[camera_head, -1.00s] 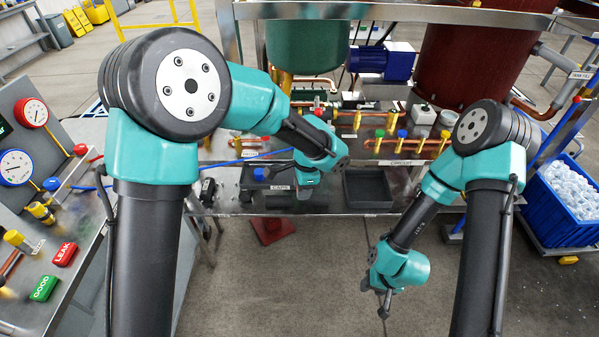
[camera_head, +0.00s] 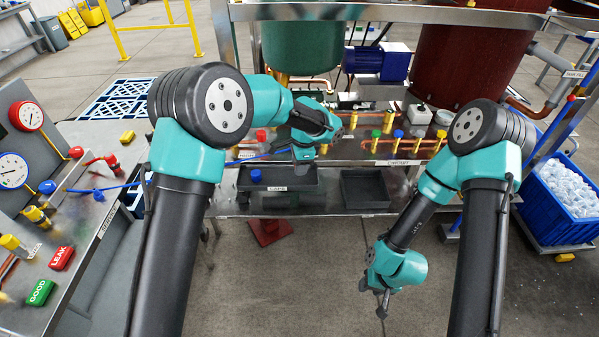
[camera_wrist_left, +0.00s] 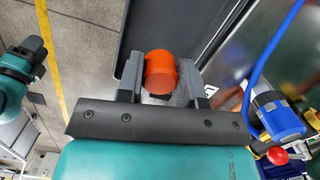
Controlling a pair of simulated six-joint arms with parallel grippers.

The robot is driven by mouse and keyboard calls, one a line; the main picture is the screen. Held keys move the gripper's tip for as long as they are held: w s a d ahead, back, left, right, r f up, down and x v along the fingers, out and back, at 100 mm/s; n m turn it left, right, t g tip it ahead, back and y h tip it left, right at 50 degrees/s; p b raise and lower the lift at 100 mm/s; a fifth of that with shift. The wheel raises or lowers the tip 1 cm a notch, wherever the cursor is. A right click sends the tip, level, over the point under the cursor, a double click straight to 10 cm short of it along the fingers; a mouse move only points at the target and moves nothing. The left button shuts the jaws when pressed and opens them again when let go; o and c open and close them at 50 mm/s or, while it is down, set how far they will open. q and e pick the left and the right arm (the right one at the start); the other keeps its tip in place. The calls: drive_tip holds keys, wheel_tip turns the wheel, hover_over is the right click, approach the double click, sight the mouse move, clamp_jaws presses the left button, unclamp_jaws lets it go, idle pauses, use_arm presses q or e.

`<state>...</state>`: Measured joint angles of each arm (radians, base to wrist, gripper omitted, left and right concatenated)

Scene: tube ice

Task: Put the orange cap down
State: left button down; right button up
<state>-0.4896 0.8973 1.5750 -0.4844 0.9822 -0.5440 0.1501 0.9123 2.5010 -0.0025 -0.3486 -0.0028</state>
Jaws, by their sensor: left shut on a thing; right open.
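The orange cap (camera_wrist_left: 160,72) is held between the two fingers of my left gripper (camera_wrist_left: 161,78) in the left wrist view. In the head view my left gripper (camera_head: 304,156) is over the back right part of the tray labelled CAPS (camera_head: 300,196), and the orange cap is hidden there. A blue cap (camera_head: 255,176) lies in that tray. I cannot tell how high the gripper is above the tray. My right gripper (camera_head: 383,302) is open and empty, hanging low in front of the bench.
A second dark tray (camera_head: 366,203) stands empty to the right. Behind are copper pipes with coloured caps (camera_head: 397,135), a green tank (camera_head: 300,47) and a red tank (camera_head: 462,60). A side bench at left holds gauges and GOOD (camera_head: 41,292) and LEAK (camera_head: 61,258) blocks.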

sight(298, 179)
use_arm(q)
drive_tip(key=shift+w+f, duration=0.2)
drive_tip(key=shift+f, duration=1.6)
drive_tip(key=shift+f, duration=0.1)
drive_tip(key=c, duration=0.8)
unclamp_jaws()
drive_tip(key=r, duration=0.4)
drive_tip(key=d+r, duration=0.1)
drive_tip(key=r, duration=0.7)
drive_tip(key=shift+w+d, duration=0.15)
drive_tip(key=shift+d, duration=0.1)
